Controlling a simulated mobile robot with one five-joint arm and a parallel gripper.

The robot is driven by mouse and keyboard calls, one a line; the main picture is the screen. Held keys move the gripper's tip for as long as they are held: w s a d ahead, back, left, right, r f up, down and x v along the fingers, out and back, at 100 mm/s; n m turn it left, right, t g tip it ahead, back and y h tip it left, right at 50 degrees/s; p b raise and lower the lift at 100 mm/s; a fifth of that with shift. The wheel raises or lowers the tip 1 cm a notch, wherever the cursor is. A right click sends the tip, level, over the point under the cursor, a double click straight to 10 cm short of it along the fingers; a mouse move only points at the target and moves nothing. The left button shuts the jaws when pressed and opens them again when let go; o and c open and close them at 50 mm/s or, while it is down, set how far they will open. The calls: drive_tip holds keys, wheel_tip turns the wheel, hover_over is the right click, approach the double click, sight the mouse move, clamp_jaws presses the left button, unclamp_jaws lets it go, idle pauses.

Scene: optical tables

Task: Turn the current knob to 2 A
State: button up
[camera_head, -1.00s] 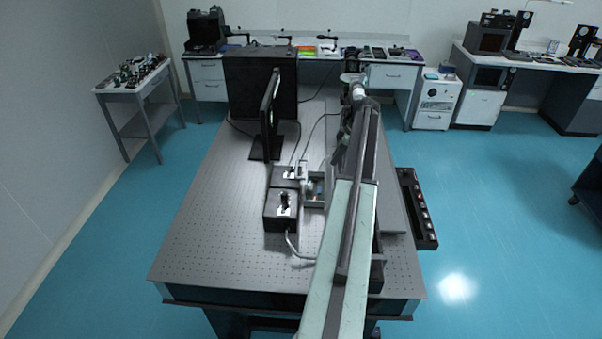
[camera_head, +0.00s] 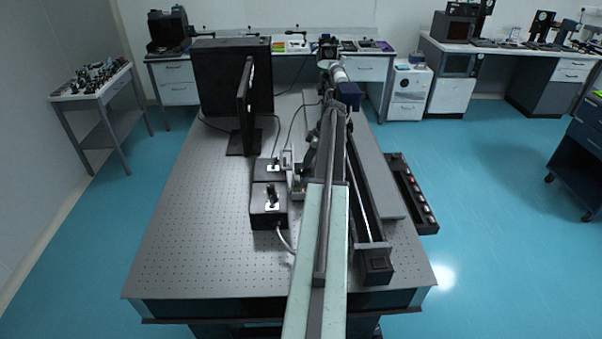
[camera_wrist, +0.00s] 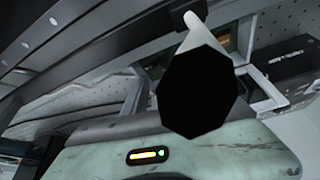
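No current knob or 2 A mark can be made out in either view. Two black boxes with small upright parts on top stand on the optical table (camera_head: 190,240): the nearer black box (camera_head: 262,218) and the farther black box (camera_head: 262,166), left of my arm. My arm reaches away over the table in the head view. My gripper is small and cluttered around the arm's far end, and its fingers cannot be told apart there. In the wrist view a large black octagonal shape (camera_wrist: 198,92) covers the middle and hides what lies behind it.
A monitor (camera_head: 245,108) and a large black case (camera_head: 234,78) stand at the table's back left. A long rail (camera_head: 372,180) runs close right of my arm. A dark strip with several round parts (camera_head: 412,195) lies beyond the right edge. The table's left front is clear.

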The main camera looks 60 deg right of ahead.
sight(302, 169)
drive_tip(key=b+x, duration=0.3)
drive_tip(key=x, duration=0.2)
drive_tip(key=shift+r, duration=0.1)
clamp_jaws()
drive_tip(key=shift+a+m, duration=0.1)
drive_tip(key=shift+m, duration=0.2)
drive_tip(key=shift+s+m+h, duration=0.1)
drive_tip(key=shift+m+h, duration=0.3)
drive_tip(key=shift+m, duration=0.5)
drive_tip(key=shift+m+h, duration=0.7)
drive_tip(key=shift+m, duration=1)
